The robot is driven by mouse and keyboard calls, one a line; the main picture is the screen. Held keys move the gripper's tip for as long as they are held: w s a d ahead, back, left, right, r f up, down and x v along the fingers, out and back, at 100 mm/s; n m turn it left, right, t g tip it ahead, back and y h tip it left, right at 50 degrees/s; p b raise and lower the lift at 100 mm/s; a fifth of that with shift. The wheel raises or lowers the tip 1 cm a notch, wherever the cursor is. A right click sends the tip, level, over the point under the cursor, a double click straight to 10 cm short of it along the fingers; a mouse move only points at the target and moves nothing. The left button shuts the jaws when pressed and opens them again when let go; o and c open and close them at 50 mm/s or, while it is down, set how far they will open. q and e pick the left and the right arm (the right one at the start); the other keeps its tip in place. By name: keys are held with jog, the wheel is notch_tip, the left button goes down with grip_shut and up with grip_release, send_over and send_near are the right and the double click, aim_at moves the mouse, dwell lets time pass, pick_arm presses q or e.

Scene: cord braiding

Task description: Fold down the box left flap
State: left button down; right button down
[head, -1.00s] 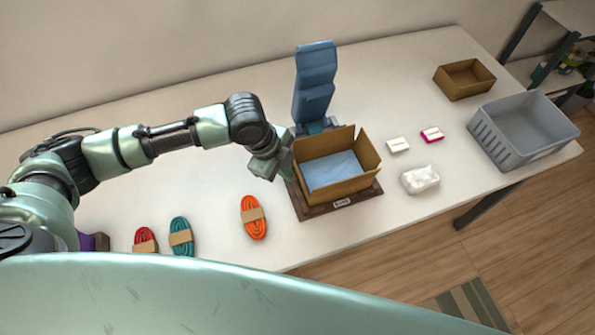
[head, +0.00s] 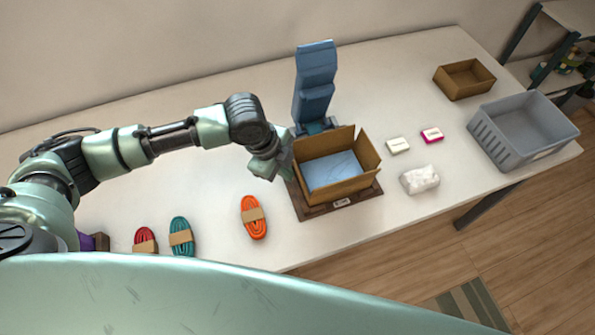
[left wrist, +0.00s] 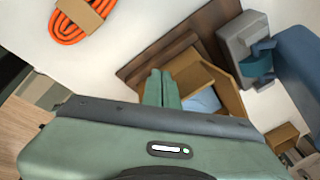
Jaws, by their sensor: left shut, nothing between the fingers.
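An open cardboard box (head: 335,193) with blue paper (head: 331,169) inside stands on a dark wooden board (head: 313,213). In the head view its back and right flaps stand up. The left flap is mostly hidden behind my left gripper (head: 284,172), which is at the box's left side. In the left wrist view the shut, empty fingers of my left gripper (left wrist: 161,88) are over the edge of the box (left wrist: 225,88); I cannot tell whether they touch it. My right gripper is not in view.
A blue stand (head: 313,85) rises behind the box. An orange cord bundle (head: 252,224), a teal one (head: 180,243) and a red one (head: 145,243) lie left. Small cartons (head: 398,146), a white packet (head: 420,179), a grey bin (head: 493,140) and a small box (head: 463,85) are right.

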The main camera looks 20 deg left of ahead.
pick_arm(q)
jog(key=shift+d, duration=0.1)
dwell(0.5)
jog(key=shift+w+d+p, duration=0.3)
jog(key=shift+w+d, duration=0.1)
jog(key=shift+d, duration=0.1)
jog(key=shift+w+d+r+p, duration=0.3)
jog(key=shift+d+r+p, duration=0.05)
jog(key=shift+d+p, duration=0.15)
jog(key=shift+d, duration=0.1)
jog(key=shift+w, duration=0.1)
